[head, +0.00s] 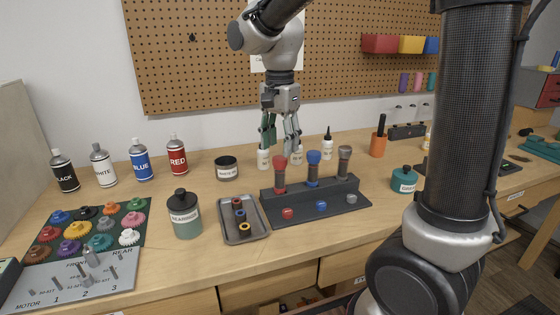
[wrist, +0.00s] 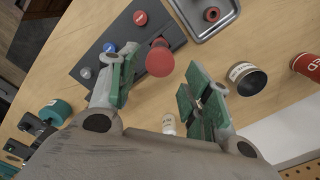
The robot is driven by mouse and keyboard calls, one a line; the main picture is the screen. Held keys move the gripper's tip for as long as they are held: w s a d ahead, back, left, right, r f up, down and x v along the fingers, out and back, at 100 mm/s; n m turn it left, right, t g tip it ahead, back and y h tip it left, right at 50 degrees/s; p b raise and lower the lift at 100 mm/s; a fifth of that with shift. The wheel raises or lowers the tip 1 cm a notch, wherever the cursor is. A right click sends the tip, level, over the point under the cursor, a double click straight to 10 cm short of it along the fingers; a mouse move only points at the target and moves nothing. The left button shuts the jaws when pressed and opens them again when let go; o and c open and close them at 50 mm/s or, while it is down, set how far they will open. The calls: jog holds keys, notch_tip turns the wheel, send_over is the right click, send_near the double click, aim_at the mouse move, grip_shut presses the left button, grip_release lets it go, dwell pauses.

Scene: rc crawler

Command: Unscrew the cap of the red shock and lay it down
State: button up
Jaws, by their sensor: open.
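The red shock (head: 280,176) stands upright in the dark rack (head: 318,203) with its red cap (head: 281,162) on top. In the wrist view the round red cap (wrist: 160,60) shows from above, between and slightly beyond my fingertips. My gripper (head: 280,146) is open and empty, pointing down, above and seemingly a little behind the red shock. In the wrist view the green finger pads of my gripper (wrist: 160,86) stand wide apart, with clear space around the cap. A blue shock (head: 313,170) and a grey shock (head: 344,163) stand to its right.
Red (head: 288,213), blue (head: 321,206) and grey (head: 351,199) discs sit along the rack's front. A metal tray (head: 229,234) with several rings lies left of the rack. Free tabletop lies in front of the rack.

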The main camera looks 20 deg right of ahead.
aim_at(280, 158)
jog(key=shift+f, duration=0.4)
jog(key=shift+f, duration=0.15)
jog(key=shift+f, duration=1.25)
jog(key=c, duration=0.9)
jog(key=n, duration=0.4)
jog(key=shift+c, duration=0.2)
jog(key=shift+n, duration=0.3)
jog(key=n, duration=0.3)
jog(key=shift+n, duration=0.4)
